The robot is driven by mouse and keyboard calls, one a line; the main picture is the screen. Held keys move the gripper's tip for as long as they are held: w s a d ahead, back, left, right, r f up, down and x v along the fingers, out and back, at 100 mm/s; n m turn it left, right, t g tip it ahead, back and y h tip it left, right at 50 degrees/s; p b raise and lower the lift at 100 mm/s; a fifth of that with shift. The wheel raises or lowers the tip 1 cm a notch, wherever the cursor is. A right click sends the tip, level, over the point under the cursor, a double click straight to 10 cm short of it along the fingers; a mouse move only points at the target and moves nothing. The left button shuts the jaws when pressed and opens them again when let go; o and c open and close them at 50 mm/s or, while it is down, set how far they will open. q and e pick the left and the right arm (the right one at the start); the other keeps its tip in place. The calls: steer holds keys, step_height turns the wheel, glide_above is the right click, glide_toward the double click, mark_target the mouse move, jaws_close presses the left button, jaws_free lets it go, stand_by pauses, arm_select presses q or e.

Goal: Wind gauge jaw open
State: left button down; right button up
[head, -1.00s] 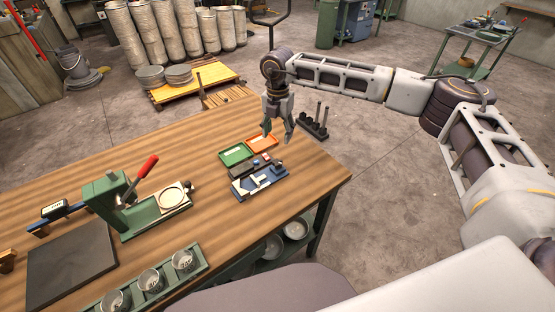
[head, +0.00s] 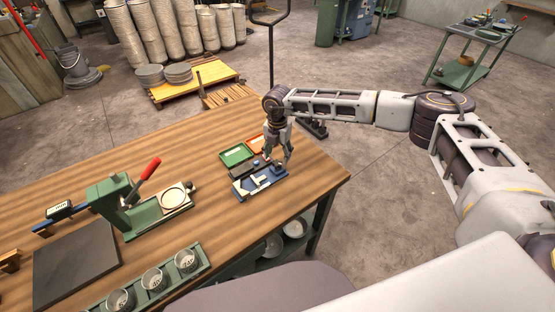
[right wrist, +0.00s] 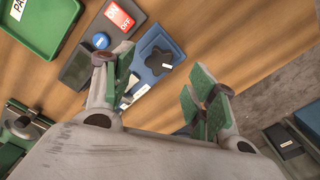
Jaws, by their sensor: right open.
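The gauge (head: 272,189) is a low blue block with pale jaw pieces, near the right end of the wooden bench. In the right wrist view its blue body (right wrist: 143,72) carries a black star-shaped knob (right wrist: 160,59) and a pale strip. My right gripper (head: 277,158) points down just above the gauge, fingers spread. In the right wrist view the green-padded fingers (right wrist: 163,88) stand apart with nothing between them; the knob lies beyond the gap. Contact with the gauge cannot be told, and the fingers hide part of it. My left gripper is not in view.
Beside the gauge are a dark box with a red switch (right wrist: 119,15) and blue button (right wrist: 100,41), a green tray (head: 236,154) and an orange tray (head: 254,146). A green lever press (head: 125,205) and cup rack (head: 150,283) stand left. The bench's right edge is close.

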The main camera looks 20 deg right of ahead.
mark_target(278, 163)
steer(key=shift+f+p, duration=0.3)
steer(key=shift+f, duration=1.7)
steer(key=c, duration=1)
